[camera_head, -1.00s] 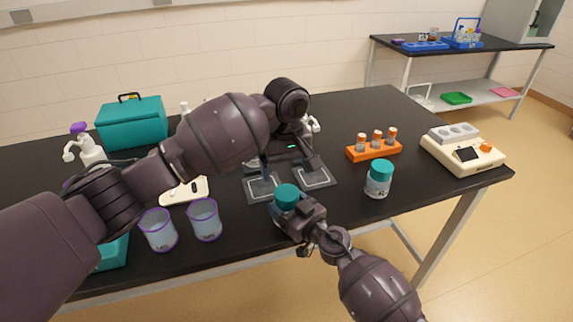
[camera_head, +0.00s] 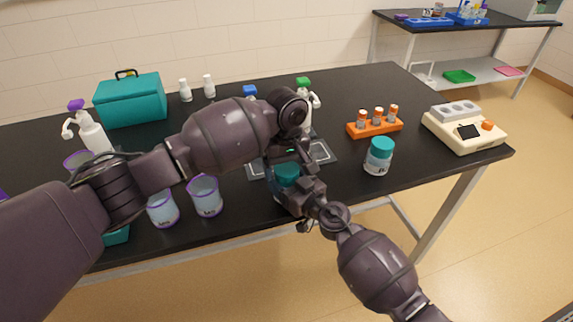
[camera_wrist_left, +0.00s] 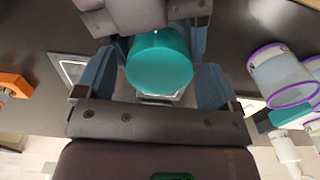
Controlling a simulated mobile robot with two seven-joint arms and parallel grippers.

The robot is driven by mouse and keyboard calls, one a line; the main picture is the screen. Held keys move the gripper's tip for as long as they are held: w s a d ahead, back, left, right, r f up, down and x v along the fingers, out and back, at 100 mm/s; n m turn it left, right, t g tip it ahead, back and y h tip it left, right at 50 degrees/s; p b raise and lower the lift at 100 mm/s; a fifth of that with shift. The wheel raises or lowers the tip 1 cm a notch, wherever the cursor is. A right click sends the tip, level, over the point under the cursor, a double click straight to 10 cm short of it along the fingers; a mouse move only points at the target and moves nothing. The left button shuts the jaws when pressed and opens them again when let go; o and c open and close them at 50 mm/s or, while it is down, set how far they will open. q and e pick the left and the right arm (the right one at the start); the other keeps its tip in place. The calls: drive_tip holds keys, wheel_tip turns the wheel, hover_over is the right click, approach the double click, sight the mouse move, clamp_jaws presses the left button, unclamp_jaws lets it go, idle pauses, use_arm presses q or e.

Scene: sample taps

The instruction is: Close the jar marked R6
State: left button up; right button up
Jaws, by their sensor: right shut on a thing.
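A jar with a teal lid (camera_head: 287,171) stands at the table's front edge, its body mostly hidden and its mark not readable. My right gripper (camera_head: 291,190) is shut on this jar. My left gripper (camera_head: 280,162) is right above it. In the left wrist view the teal lid (camera_wrist_left: 159,62) lies between the two blue-grey fingers of my left gripper (camera_wrist_left: 153,84), which are open with a gap on each side. I cannot tell how tightly the lid sits. A second teal-lidded jar (camera_head: 378,156) stands to the right, its label too small to read.
An orange rack (camera_head: 374,127) with several small vials and a cream device (camera_head: 463,131) are at the right. Purple-rimmed beakers (camera_head: 205,196), a pump bottle (camera_head: 93,134) and a teal case (camera_head: 130,101) are at the left.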

use_arm(q)
drive_tip(key=c, duration=0.9)
drive_tip(key=o, duration=1)
drive_tip(key=shift+o, duration=0.2)
drive_tip(key=shift+r, duration=0.1)
drive_tip(key=shift+r, duration=2.2)
wheel_tip(320, 180, up, 4)
drive_tip(key=shift+f, duration=0.25)
